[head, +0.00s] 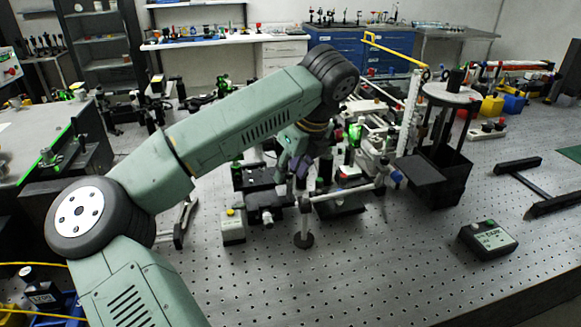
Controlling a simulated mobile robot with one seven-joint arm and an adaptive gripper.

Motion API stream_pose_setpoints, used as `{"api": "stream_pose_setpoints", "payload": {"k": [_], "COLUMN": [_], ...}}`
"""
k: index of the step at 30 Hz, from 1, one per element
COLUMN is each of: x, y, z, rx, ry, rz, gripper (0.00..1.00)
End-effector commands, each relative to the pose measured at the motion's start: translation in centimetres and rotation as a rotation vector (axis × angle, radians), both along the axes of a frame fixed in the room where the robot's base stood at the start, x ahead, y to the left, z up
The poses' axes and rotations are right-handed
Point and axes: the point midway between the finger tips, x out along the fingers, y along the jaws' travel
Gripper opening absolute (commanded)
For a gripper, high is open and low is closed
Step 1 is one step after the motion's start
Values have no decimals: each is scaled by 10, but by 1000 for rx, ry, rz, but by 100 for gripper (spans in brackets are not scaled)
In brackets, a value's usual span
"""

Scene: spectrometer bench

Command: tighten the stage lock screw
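My arm reaches across the optical bench from the lower left and bends down near the middle. My gripper (297,172) points down over the cluster of stages and is partly hidden by the arm and the parts around it. I cannot tell whether its fingers are open or shut. A dark stage (264,203) with a round knob on its front sits just below and left of the gripper. Another dark stage (338,207) is to the right, behind a grey rod. I cannot make out which small part is the stage lock screw, nor whether the gripper touches it.
A small post on a round base (303,240) stands in front of the stages, beside a pale box with a yellow button (233,227). A dark tower (438,180) stands to the right. A control box (488,240) lies farther right. The front breadboard (370,275) is mostly clear.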

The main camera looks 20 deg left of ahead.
Motion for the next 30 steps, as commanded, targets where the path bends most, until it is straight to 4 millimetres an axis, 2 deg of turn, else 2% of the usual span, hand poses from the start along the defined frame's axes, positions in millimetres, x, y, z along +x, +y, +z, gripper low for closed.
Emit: {"api": "stream_pose_setpoints", "payload": {"k": [2, 16, 30], "x": [0, 0, 0], "y": [0, 0, 0], "z": [0, 0, -1], "rx": [0, 0, 1], "ry": [0, 0, 0], "rz": [0, 0, -27], "gripper": [31, 0, 0]}}
